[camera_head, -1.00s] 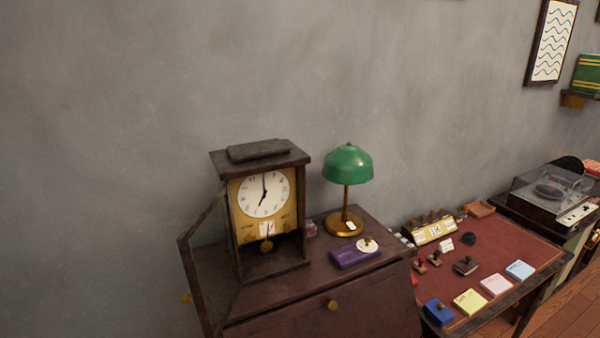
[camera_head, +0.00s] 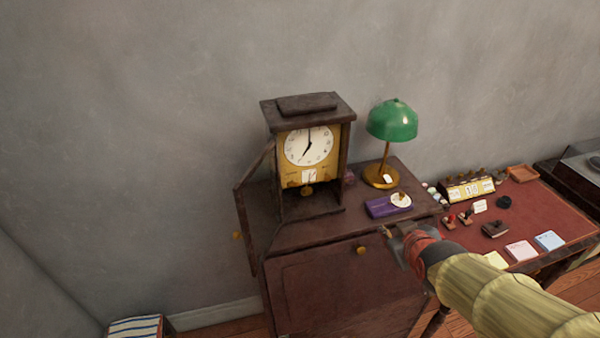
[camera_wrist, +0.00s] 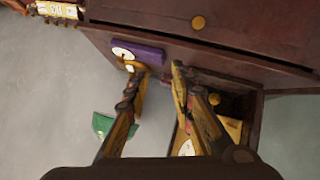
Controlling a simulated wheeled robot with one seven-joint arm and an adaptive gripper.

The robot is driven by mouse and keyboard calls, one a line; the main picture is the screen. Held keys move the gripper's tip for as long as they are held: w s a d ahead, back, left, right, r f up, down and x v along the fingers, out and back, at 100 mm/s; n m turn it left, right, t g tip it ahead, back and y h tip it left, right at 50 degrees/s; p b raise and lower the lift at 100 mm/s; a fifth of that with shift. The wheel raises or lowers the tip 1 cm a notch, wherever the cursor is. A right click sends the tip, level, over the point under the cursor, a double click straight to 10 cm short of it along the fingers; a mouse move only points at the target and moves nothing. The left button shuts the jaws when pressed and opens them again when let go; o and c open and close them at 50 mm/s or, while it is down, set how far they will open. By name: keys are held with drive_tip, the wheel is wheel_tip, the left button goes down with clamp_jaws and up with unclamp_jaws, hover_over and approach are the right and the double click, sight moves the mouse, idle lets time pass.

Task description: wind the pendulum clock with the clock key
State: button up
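The pendulum clock (camera_head: 308,145) stands on the cabinet in the head view, with a white dial, brass plate and brass pendulum bob. Its glazed door (camera_head: 254,205) stands open to the left. It also shows partly in the wrist view (camera_wrist: 235,130), upside down. A small brass piece (camera_head: 402,195), perhaps the clock key, is on a white disc on the purple box (camera_head: 380,208); I cannot tell its shape. My gripper (camera_head: 392,240) is in front of the cabinet's right part. In the wrist view my gripper (camera_wrist: 158,68) is open, with nothing visible between its fingers.
A green lamp (camera_head: 391,120) stands right of the clock, behind the purple box. The dark cabinet (camera_head: 335,228) has a brass knob on its front. A red-topped desk (camera_head: 535,205) with stamps, note pads and a calendar is at right. Bare wall is behind.

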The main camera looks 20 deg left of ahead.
drive_tip(key=w+a+n+t+y+p, duration=0.1)
drive_tip(key=w+a+n+p, duration=0.2)
drive_tip(key=w+a, duration=0.3)
drive_tip(key=n+t+y+p, duration=0.5)
drive_tip(key=n+y+p, duration=0.1)
drive_tip(key=n+p, duration=0.45)
approach(293, 182)
drive_tip(key=x, duration=0.7)
drive_tip(key=shift+w+a+m+g+p, duration=0.2)
drive_tip(key=shift+m+g+p, duration=0.1)
drive_tip(key=shift+m+p, duration=0.15)
clamp_jaws()
